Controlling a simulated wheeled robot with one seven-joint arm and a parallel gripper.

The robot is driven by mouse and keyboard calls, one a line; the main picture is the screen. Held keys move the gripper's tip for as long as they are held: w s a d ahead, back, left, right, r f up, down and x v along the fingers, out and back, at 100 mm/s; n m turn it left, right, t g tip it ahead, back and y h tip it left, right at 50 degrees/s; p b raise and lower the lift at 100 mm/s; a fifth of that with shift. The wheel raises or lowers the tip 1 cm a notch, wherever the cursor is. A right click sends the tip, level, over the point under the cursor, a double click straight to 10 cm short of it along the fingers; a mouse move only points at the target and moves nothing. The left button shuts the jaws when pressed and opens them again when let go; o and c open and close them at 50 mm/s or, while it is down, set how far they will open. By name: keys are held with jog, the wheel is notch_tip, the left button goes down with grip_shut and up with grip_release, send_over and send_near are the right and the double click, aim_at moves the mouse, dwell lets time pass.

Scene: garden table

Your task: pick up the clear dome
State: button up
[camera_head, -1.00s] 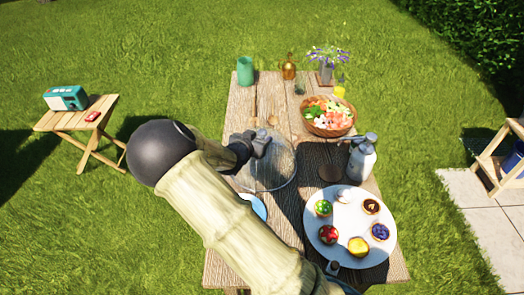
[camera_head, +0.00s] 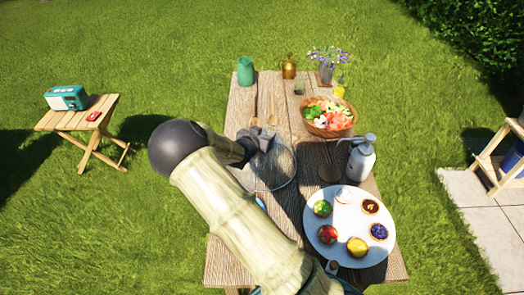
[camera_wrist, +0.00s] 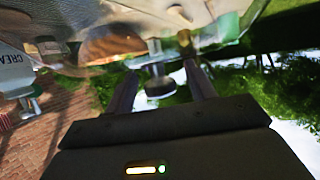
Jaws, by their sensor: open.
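The clear dome (camera_head: 277,172) stands on the wooden table, left of the tart plate, partly hidden behind my arm in the head view. In the wrist view the dome (camera_wrist: 110,62) fills the top of the picture, with its dark knob (camera_wrist: 158,86) between my two fingers. My gripper (camera_head: 258,139) is at the top of the dome in the head view. The wrist view shows my gripper (camera_wrist: 160,75) open, its fingers on either side of the knob with gaps visible. What lies under the dome is unclear.
A white plate (camera_head: 347,200) of tarts and a cream pump bottle (camera_head: 361,160) stand right of the dome. A salad bowl (camera_head: 329,117) is behind it. A green cup (camera_head: 245,70), amber bottle (camera_head: 289,66) and flower vase (camera_head: 325,73) line the far edge.

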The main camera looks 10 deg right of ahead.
jog(key=shift+w, duration=0.1)
jog(key=shift+s, duration=0.2)
grip_shut()
jog(key=shift+w+r, duration=0.15)
jog(key=shift+r, duration=0.3)
notch_tip(320, 180, up, 8)
jog(key=shift+a+r, duration=0.15)
jog(key=shift+r, duration=0.4)
jog(key=shift+d, duration=0.2)
